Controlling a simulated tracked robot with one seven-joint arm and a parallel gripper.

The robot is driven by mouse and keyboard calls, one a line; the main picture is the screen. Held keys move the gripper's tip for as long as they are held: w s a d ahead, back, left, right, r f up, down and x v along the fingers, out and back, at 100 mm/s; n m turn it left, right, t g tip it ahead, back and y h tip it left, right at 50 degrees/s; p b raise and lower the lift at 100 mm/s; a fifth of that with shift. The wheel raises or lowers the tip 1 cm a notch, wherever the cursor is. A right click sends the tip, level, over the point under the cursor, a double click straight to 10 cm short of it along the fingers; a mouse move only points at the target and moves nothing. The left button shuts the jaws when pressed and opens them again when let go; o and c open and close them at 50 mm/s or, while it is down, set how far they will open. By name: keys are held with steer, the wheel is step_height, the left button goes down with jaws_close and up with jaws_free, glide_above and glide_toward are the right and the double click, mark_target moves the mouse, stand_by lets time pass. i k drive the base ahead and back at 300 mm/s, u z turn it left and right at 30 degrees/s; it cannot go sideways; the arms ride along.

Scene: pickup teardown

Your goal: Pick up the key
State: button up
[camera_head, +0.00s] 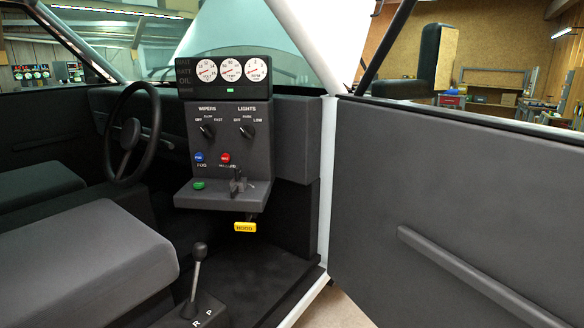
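A small dark grey piece shaped like a key (238,183) stands up from the ledge (222,194) under the dashboard's switch panel, right of a green button. It is small and dark against the grey, so I cannot tell whether it sits in a lock or only rests there. My gripper is not in view.
The green button (199,184) is on the same ledge, with a yellow hood handle (245,226) hanging below. The steering wheel (133,132) is left, seats and a gear lever (195,272) in front. The open door (460,200) fills the right; a floor gap lies between.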

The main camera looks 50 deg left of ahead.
mark_target(238, 170)
steer(key=z, duration=0.85)
steer(key=i, duration=0.2)
steer(key=u, duration=2.8)
steer(key=i, duration=1.5)
steer(key=z, duration=0.05)
